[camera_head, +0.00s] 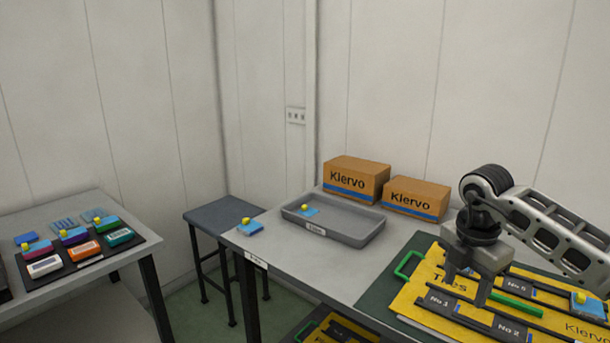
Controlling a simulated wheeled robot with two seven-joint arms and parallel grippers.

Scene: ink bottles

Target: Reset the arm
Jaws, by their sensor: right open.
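My right gripper (466,289) is open and empty, pointing down over the yellow case (422,295) on the right part of the table. Its arm comes in from the right. A blue ink bottle with a yellow cap (586,304) is on the case at the far right. Another blue bottle with a yellow cap (249,226) stands near the table's left corner. A third (307,210) is inside the grey tray (355,237). My left gripper is not in this view.
Two brown Klervo boxes (355,180) stand behind the tray. A side table at left (70,212) holds several coloured bottles on a dark mat (88,265). A dark stool (222,214) stands between the tables. The grey tabletop (318,269) before the tray is clear.

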